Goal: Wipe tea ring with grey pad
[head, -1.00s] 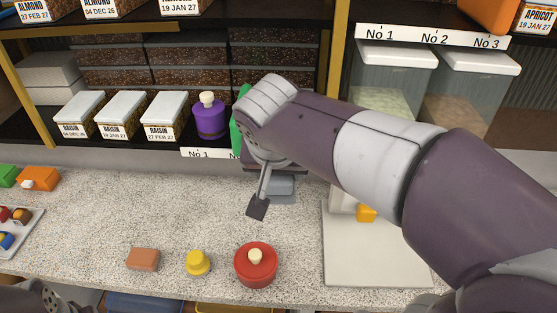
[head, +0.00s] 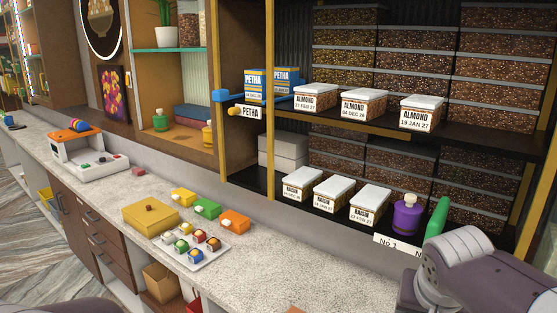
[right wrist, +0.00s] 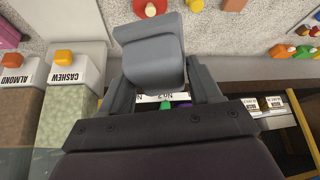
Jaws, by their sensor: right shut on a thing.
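The grey pad (right wrist: 150,62) is between the fingers of my right gripper (right wrist: 161,84) in the right wrist view, and the gripper is shut on it. The pad is over the speckled counter; whether it touches the surface cannot be told. In the head view only part of my right arm (head: 460,262) shows at the lower right, and its gripper is out of sight. My left gripper is not in view. I see no tea ring in either view; the pad and arm hide part of the counter.
A red pot (right wrist: 150,8) stands on the counter beyond the pad. A white tray (head: 205,262) of colourful sweets and a yellow box (head: 150,217) are on the counter to the left. A purple bottle (head: 407,217) and raisin boxes stand on the shelf.

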